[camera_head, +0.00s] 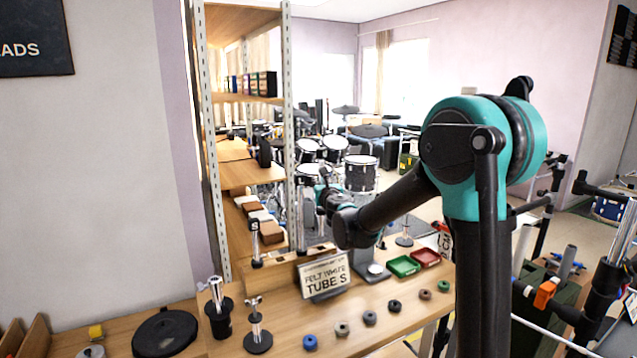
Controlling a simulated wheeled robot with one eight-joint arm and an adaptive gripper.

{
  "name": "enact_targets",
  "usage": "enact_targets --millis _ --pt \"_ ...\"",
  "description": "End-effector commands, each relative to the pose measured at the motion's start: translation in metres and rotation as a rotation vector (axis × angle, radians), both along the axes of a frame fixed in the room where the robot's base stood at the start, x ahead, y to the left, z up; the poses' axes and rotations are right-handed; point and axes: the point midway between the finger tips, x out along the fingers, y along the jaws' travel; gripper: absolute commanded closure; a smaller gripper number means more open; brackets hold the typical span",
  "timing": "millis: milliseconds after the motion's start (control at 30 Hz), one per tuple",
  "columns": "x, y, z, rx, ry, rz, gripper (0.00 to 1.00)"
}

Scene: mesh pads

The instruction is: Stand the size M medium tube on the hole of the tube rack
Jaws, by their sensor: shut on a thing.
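My arm reaches left over the bench, and my gripper (322,205) is small and partly hidden near the back edge. It is shut on a slim thing that looks like a tube; its size marking cannot be read. A wooden rack (284,268) stands below it, behind the sign reading "TUBES" (325,275). Chrome posts with black ends stand at the rack: one at its left (255,242) and one nearer its middle (301,232). The rack's holes are hard to make out. I cannot tell how far the held thing is above the rack.
A black cup with a chrome post (218,310) and a round-based stand (257,335) are at the front left. Several small rings, one blue (310,342), line the front. Green (403,266) and red (426,257) trays lie right. Shelving uprights (289,130) stand behind.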

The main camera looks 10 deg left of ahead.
Motion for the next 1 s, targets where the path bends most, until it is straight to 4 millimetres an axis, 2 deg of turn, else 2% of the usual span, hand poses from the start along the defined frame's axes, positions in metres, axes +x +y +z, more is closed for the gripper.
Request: enact_targets --millis 267,1000 --pt "0.0 0.0 -0.005 0.0 0.0 0.0 1.0" --pt "0.0 0.0 -0.046 0.0 0.0 0.0 1.0"
